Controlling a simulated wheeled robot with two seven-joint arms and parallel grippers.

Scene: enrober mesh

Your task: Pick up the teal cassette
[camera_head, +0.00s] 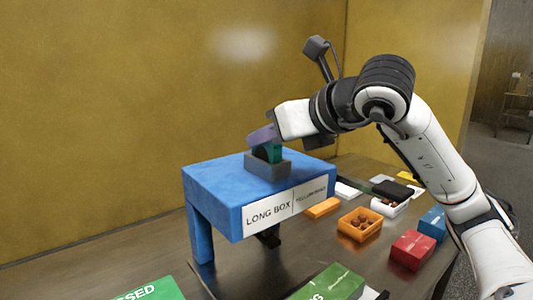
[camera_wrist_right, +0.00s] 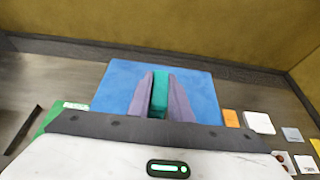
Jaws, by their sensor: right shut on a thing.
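The teal cassette (camera_head: 268,153) stands in a grey holder (camera_head: 268,167) on top of the blue stand. My right gripper (camera_head: 263,140) reaches it from the right, with its purple fingers at the cassette's upper part. In the right wrist view the teal cassette (camera_wrist_right: 159,95) sits between the two purple fingers of my right gripper (camera_wrist_right: 160,98), which is shut on it. The cassette's lower part is hidden by the holder in the head view. My left gripper is not in view.
The blue stand (camera_head: 215,190) carries a "LONG BOX" label. Right of it on the table are an orange box of brown pieces (camera_head: 360,224), a red box (camera_head: 411,250) and a blue box (camera_head: 432,222). Green boxes (camera_head: 330,283) lie in front. A yellow wall (camera_head: 150,90) stands behind.

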